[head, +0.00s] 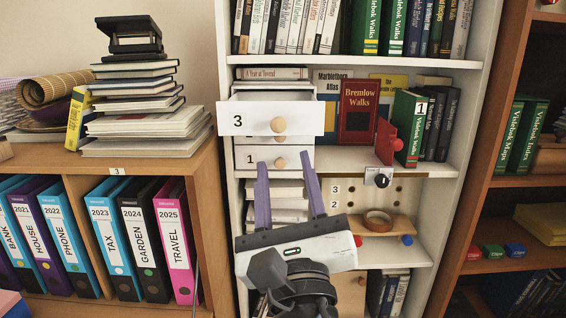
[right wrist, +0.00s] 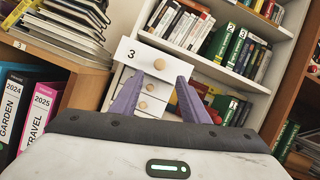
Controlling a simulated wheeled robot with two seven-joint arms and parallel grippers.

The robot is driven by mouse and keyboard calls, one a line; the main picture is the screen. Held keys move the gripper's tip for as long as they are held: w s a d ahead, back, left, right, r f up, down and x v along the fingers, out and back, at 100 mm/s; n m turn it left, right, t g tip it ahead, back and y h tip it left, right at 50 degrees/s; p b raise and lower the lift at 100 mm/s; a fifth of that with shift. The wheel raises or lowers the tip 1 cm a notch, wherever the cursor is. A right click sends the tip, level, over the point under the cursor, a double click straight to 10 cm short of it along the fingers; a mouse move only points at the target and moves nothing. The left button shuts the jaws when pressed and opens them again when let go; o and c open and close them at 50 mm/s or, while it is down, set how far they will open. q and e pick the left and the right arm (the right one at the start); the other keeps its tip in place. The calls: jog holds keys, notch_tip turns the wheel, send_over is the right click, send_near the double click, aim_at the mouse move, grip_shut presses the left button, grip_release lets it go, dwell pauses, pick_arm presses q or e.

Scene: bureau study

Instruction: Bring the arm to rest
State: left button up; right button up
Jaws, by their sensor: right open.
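My right gripper (head: 290,190) is in front of the white bookcase, pointing up, with its two purple fingers spread apart and nothing between them. It also shows in the right wrist view (right wrist: 152,98), open and empty. Behind it is a small white drawer unit (head: 240,157). Its top drawer (head: 255,118), marked 3, is pulled out; the drawer marked 1 below looks closed. In the head view the fingertips appear just below the open drawer; I cannot tell the gap in depth. My left gripper is in neither view.
A red book (head: 357,110) stands right of the drawers.

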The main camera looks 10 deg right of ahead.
notch_tip(320, 180, down, 34)
jog(key=s+m+g+y, duration=0.1)
jog(key=m+g+y, duration=0.3)
jog(key=m+g, duration=0.9)
jog(key=s+d+f+m, duration=0.4)
jog(key=s+f+m, duration=0.6)
jog(key=f+m, duration=0.1)
jog(key=s+d+f+m, duration=0.4)
jog(key=s+f+m, duration=0.6)
jog(key=m, duration=0.2)
jog(key=shift+s+f+g, duration=0.35)
jog(key=shift+g, duration=0.05)
